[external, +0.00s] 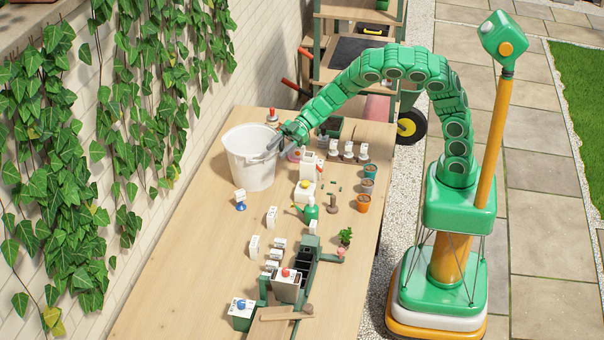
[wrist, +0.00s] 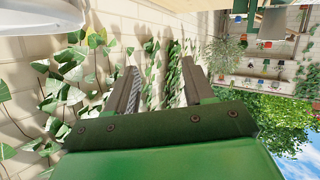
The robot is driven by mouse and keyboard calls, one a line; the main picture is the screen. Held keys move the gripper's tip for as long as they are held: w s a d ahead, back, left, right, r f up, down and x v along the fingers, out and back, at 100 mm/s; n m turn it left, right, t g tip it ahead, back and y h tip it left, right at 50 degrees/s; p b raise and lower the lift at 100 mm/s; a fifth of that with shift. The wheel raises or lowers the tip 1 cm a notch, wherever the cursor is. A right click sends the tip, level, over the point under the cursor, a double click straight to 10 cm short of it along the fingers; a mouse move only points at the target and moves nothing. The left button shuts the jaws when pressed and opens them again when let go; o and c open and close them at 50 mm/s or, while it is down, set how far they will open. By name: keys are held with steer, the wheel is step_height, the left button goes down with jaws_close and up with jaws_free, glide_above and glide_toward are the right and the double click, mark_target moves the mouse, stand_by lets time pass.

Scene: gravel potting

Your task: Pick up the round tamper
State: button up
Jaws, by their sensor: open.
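A small brown wooden piece with an upright handle on a round foot, which looks like the round tamper (external: 333,204), stands on the potting table (external: 190,270) right of the green spray bottle. My gripper (external: 262,151) is up and left of it, at the right side of the white bucket (external: 250,172); I cannot tell whether it touches the bucket. In the wrist view my gripper (wrist: 163,88) has its two fingers apart with nothing between them. The tamper is not in the wrist view, which faces the ivy wall.
Orange, grey and teal pots (external: 363,203) stand along the right edge. A green spray bottle (external: 309,210), white label blocks (external: 272,216) and a dark green divided tray (external: 306,262) crowd the table's middle and front. The table's front left is clear. The ivy-covered wall (external: 165,80) borders the left.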

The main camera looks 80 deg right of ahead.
steer(key=s+a+f+n+g+y, duration=0.2)
steer(key=s+a+f+g, duration=0.3)
steer(key=s, duration=0.3)
steer(key=n+g+h, duration=0.1)
steer(key=n+g, duration=0.3)
steer(key=g, duration=0.1)
glide_above(333, 203)
steer(key=d, duration=0.2)
step_height(333, 203, down, 8)
steer(key=shift+w+d+f, duration=0.1)
steer(key=shift+f, duration=1.5)
steer(key=shift+w+f, duration=0.1)
steer(key=shift+f, duration=1.8)
steer(key=shift+x, duration=1.5)
steer(key=shift+r, duration=0.1)
steer(key=shift+c, duration=0.3)
jaws_close()
